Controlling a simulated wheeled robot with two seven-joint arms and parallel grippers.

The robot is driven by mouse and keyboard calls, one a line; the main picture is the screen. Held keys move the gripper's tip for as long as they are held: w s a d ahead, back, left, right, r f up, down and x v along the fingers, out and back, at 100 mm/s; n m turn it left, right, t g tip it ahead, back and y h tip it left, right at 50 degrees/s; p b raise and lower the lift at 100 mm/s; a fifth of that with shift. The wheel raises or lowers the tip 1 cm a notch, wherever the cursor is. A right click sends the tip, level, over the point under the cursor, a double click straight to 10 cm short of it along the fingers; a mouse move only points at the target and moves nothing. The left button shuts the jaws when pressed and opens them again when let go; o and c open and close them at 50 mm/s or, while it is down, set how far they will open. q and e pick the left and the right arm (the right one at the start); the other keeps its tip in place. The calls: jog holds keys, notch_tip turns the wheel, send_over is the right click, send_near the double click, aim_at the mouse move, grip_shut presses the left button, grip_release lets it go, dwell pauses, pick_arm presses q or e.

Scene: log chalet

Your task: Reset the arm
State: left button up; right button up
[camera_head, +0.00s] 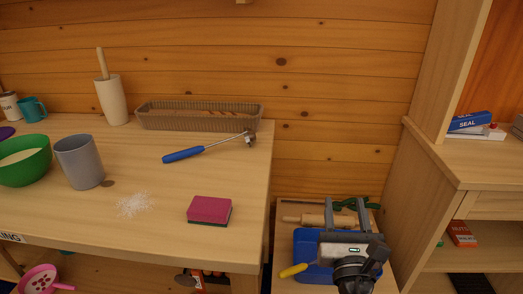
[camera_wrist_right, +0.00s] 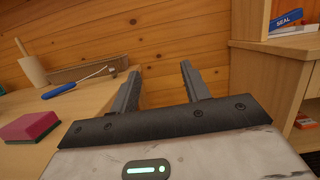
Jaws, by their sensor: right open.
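My right gripper (camera_head: 347,208) is over the low wooden stand at the right of the table in the head view, with its two fingers pointing toward the log wall. In the right wrist view the gripper (camera_wrist_right: 160,85) shows both fingers wide apart, with only wall between them. It is open and empty. Below it in the head view are a blue tray (camera_head: 305,244), a rolling pin (camera_head: 305,219) and a yellow-handled tool (camera_head: 294,270), partly hidden by my gripper and arm. My left gripper is not in view.
The table (camera_head: 150,230) holds a pink sponge (camera_head: 209,209), a blue-handled tool (camera_head: 184,155), a grey cup (camera_head: 80,160), a green bowl (camera_head: 24,160) and a long basket (camera_head: 200,116). A wooden shelf unit (camera_head: 440,175) stands close on the right.

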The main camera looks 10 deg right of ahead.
jog(key=s+a+f+m+g+y, duration=0.2)
jog(key=s+f+m+g+y, duration=0.1)
jog(key=f+m, duration=0.5)
jog(key=s+a+f+m+g+y, duration=0.2)
jog(key=s+a+f+m+g, duration=0.15)
jog(key=f+m, duration=0.45)
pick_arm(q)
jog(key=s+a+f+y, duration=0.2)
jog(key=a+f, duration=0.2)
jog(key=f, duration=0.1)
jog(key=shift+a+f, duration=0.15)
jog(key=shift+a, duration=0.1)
pick_arm(e)
jog(key=s+a+f+m+g+y, duration=0.2)
jog(key=s+a+f+m+y, duration=0.2)
jog(key=m, duration=1)
jog(key=s+a, duration=0.1)
jog(key=s, duration=0.2)
jog(key=shift+s+a+g+y, duration=0.15)
jog(key=shift+a+g+y, duration=0.15)
jog(key=shift+a+g, duration=0.05)
